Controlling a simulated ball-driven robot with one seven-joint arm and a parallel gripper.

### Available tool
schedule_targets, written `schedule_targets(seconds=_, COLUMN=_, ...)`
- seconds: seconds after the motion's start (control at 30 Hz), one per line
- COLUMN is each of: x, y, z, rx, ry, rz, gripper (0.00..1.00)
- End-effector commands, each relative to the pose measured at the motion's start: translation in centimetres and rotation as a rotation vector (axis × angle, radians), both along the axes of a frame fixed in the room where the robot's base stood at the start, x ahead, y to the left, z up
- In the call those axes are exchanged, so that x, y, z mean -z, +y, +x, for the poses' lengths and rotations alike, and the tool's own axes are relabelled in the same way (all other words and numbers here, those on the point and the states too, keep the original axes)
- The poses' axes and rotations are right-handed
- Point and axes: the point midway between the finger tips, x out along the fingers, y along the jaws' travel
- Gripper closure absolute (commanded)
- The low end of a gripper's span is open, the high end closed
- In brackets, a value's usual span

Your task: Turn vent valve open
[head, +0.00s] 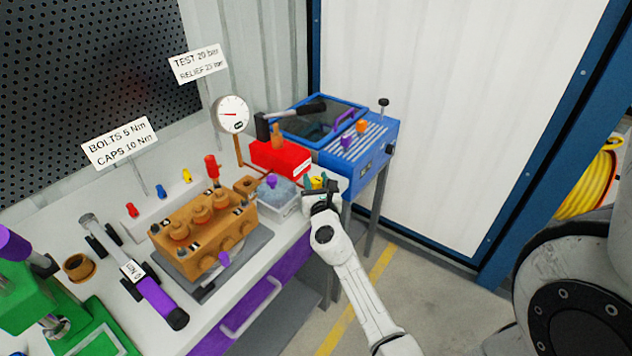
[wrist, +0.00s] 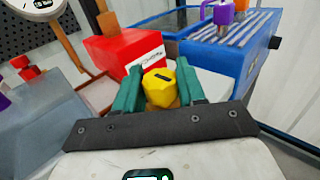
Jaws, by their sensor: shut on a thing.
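The vent valve's yellow knob (wrist: 159,87) sits between the green fingers of my gripper (wrist: 160,92) in the wrist view. The fingers are shut on it, one on each side. In the head view the yellow knob (head: 317,182) shows small, partly hidden by my gripper (head: 320,188). It is at the right end of the bench, in front of the red box (head: 281,157). A dark mark shows on the knob's top. What lies below the knob is mostly hidden by the fingers.
A clear bin (head: 280,199) with a purple knob stands just left of my gripper. The orange pump block (head: 203,232) is further left. A gauge (head: 231,114) rises behind. A blue machine (head: 362,150) stands to the right. The floor in front of the bench is free.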

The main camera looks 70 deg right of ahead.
Motion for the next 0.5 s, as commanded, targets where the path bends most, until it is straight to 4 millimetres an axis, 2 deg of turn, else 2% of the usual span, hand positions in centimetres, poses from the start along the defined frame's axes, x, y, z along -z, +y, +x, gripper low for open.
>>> schedule_targets(seconds=0.03, x=0.01, y=0.01, z=0.0, rx=0.0, ry=0.0, rz=0.0, gripper=0.81)
schedule_targets(seconds=0.13, x=0.01, y=0.01, z=0.0, rx=0.0, ry=0.0, rz=0.0, gripper=0.9)
schedule_targets(seconds=0.5, x=0.53, y=-0.1, z=0.01, rx=-0.055, ry=-0.002, rz=0.002, gripper=0.91)
